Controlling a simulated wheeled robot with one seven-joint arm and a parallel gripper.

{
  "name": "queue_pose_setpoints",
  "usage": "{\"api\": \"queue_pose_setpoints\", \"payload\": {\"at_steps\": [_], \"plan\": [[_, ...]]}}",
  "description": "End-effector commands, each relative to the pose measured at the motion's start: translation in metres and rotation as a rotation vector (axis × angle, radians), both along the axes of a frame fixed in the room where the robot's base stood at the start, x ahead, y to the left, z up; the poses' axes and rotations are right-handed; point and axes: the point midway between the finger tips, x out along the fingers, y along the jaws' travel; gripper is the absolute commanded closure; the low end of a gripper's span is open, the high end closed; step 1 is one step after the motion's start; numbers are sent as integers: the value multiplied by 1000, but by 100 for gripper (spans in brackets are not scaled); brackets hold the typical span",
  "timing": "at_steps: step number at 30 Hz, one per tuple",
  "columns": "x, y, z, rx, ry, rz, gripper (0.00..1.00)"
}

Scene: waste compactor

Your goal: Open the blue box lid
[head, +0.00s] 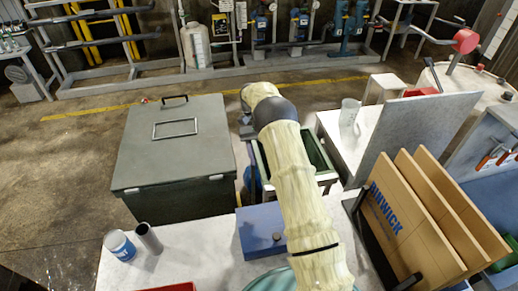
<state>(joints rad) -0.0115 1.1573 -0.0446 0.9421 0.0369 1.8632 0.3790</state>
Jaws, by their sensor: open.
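The blue box (256,232) stands on the white table at the front middle. Its flat lid is down, with a small dark knob near the front right. My arm, in a pale yellow sleeve, passes over the box's right side and hides part of it. My gripper (246,120) is at the far end of the arm, beyond the box and well apart from it, beside the right edge of the large grey bin. It is small and partly hidden by my arm. It is open, and I see nothing held in it.
A blue-and-white can (119,246) and a grey metal tube (149,238) stand on the table left of the box. A red tray edge (170,288) shows at the bottom. The grey lidded bin (174,150) is behind the table. Cardboard panels (405,225) stand at the right.

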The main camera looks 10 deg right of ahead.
Motion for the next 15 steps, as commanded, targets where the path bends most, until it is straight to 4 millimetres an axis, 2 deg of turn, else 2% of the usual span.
{"api": "queue_pose_setpoints", "payload": {"at_steps": [7, 15], "plan": [[17, 1, 19, 1, -1, 2, 53], [25, 1, 25, 1, 0, 4, 53]]}}
